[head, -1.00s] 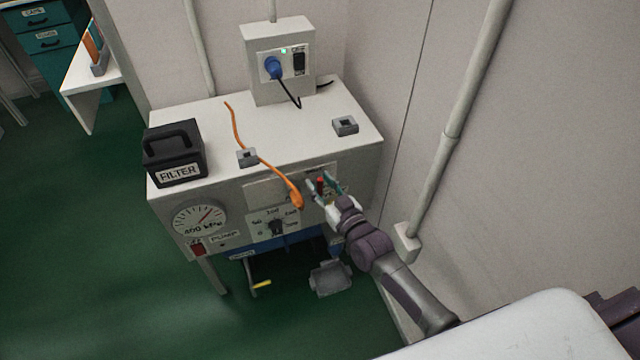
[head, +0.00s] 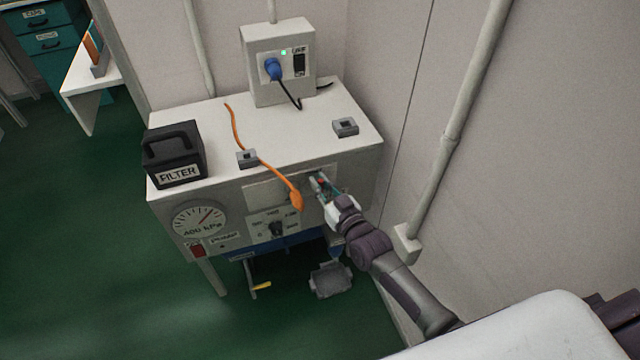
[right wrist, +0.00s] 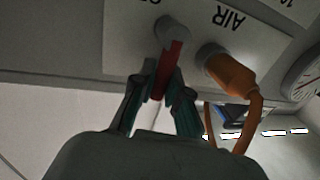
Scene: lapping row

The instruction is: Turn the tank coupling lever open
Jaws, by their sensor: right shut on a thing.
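A red lever (right wrist: 171,68) sits on a round grey hub (right wrist: 173,34) on the front panel of the white cabinet. In the right wrist view it points down from the hub, between my two fingers. My right gripper (right wrist: 163,84) is shut on this lever; it also shows at the panel in the head view (head: 319,184), where it hides most of the lever. The lettering above the hub is cut off. An orange plug (right wrist: 230,72) with a hose sits beside it at the AIR label. My left gripper is not in view.
The cabinet top (head: 215,121) carries a black FILTER box (head: 175,154) and a socket box (head: 279,62). A gauge (head: 199,220) and a dial (head: 277,229) are left of the gripper. A wall with a pipe (head: 458,130) stands close on the right.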

